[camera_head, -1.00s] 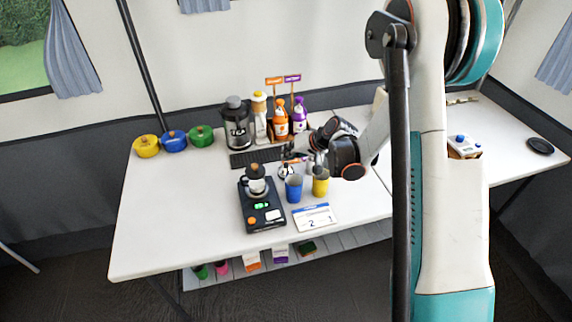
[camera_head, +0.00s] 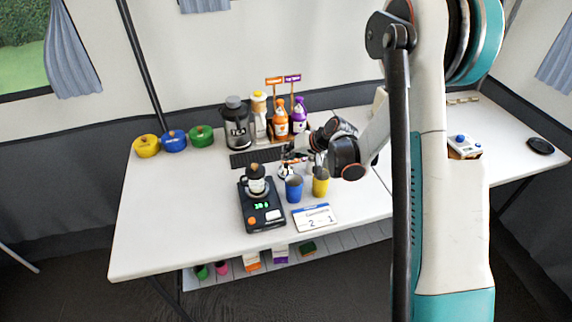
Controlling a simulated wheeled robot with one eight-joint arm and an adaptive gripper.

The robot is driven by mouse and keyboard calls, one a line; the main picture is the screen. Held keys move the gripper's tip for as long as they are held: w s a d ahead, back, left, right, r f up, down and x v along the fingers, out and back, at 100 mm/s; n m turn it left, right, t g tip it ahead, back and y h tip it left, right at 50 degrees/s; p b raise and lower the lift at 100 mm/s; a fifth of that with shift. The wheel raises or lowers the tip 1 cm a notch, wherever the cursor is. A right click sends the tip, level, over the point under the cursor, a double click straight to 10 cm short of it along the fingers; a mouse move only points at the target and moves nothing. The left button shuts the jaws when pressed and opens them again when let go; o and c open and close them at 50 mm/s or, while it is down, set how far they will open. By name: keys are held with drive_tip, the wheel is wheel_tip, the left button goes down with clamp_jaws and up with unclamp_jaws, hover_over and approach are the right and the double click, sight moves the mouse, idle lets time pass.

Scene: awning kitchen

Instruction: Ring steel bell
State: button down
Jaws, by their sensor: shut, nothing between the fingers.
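The steel bell (camera_head: 285,172) is a small, shiny shape on the white table, just behind the blue cup. It is small and partly hidden by my gripper. My gripper (camera_head: 290,158) reaches in from the right, at the end of my arm. Its fingers are dark and shut with nothing between them. The fingertips are at or just above the bell; I cannot tell whether they touch it.
A blue cup (camera_head: 294,189) and a yellow cup (camera_head: 320,184) stand close in front. A black scale (camera_head: 262,217) bears a small pot (camera_head: 256,183). A grinder (camera_head: 236,128) and bottles (camera_head: 281,122) stand behind.

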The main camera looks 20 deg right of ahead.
drive_tip(key=shift+f+b, duration=0.35)
drive_tip(key=shift+f, duration=0.05)
drive_tip(key=shift+f+b, duration=0.35)
drive_tip(key=shift+f, duration=0.05)
idle(0.5)
drive_tip(key=shift+r, duration=0.1)
drive_tip(key=shift+r+p, duration=0.4)
drive_tip(key=shift+r, duration=0.35)
drive_tip(key=shift+r, duration=0.1)
drive_tip(key=shift+r+p, duration=1.45)
drive_tip(key=shift+r, duration=0.95)
